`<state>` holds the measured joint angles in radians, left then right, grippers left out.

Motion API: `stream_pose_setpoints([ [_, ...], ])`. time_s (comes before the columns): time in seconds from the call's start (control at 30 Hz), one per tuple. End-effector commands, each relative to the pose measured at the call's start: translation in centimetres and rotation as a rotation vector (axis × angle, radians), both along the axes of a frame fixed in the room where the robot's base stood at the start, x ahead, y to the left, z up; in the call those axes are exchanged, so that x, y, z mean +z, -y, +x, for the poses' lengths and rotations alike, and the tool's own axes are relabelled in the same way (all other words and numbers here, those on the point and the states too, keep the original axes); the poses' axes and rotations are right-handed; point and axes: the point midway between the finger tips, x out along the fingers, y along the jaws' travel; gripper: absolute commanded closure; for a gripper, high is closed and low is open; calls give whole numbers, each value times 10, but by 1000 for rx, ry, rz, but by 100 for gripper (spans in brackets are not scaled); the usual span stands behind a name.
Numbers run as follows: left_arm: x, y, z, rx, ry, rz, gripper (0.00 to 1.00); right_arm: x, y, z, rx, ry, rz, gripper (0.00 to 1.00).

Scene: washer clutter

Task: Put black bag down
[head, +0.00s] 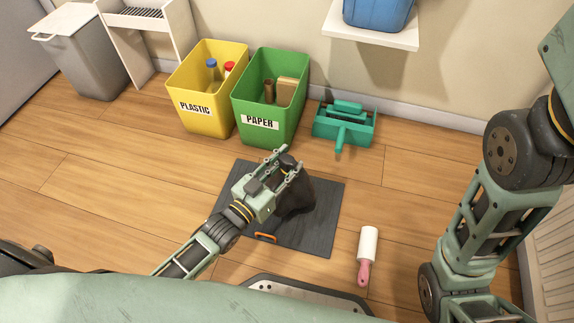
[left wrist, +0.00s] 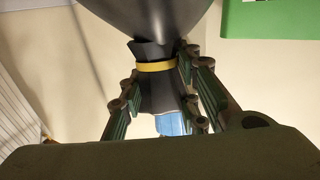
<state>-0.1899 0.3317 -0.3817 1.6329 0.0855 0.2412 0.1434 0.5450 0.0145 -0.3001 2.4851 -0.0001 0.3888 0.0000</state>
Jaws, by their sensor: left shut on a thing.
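The black bag (head: 297,198) is a dark, full sack with its neck up, over a dark grey mat (head: 318,237) on the floor. My left gripper (head: 287,168) is shut on the bag's neck. In the left wrist view the black bag (left wrist: 155,12) has a yellow band around its neck, and the fingers of my left gripper (left wrist: 158,92) stand on both sides of the neck. I cannot tell whether the bag's bottom touches the mat. On the right my right arm shows, but its gripper is not visible.
A yellow PLASTIC bin (head: 196,107) and a green PAPER bin (head: 261,125) stand behind the mat. A teal dustpan set (head: 345,124) lies right of them. A lint roller (head: 367,255) lies right of the mat. An orange-handled item (head: 265,237) lies on the mat's front edge.

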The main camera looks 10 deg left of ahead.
Motion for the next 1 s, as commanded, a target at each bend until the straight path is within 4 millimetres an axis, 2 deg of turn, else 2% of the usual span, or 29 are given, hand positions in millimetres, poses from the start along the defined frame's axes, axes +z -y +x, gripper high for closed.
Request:
stream_pose_setpoints([
  [0.03, 4, 0, 1, 0, 8, -4, 100, 0, 0, 0, 0, 0, 0, 42],
  [0.2, 1, 0, 1, 0, 8, -4, 100, 0, 0, 0, 0, 1, -1, 42],
  [0.23, -3, 0, 0, 0, 0, 0, 69, 0, 0, -1, 0, 3, 0, 42],
  [0.43, -2, 0, 0, 0, 0, 0, 52, 0, 0, -1, 0, 2, 0, 42],
  [0.8, 2, 0, 0, 0, 1, 0, 51, 3, 0, -1, 0, 4, 0, 42],
  [0.87, 1, -3, -6, 1, -4, 1, 51, 6, 0, -2, 1, 7, 2, 42],
  [1.0, 3, -13, -29, 0, -6, 2, 51, 0, 1, 16, 1, -54, 2, 42],
])
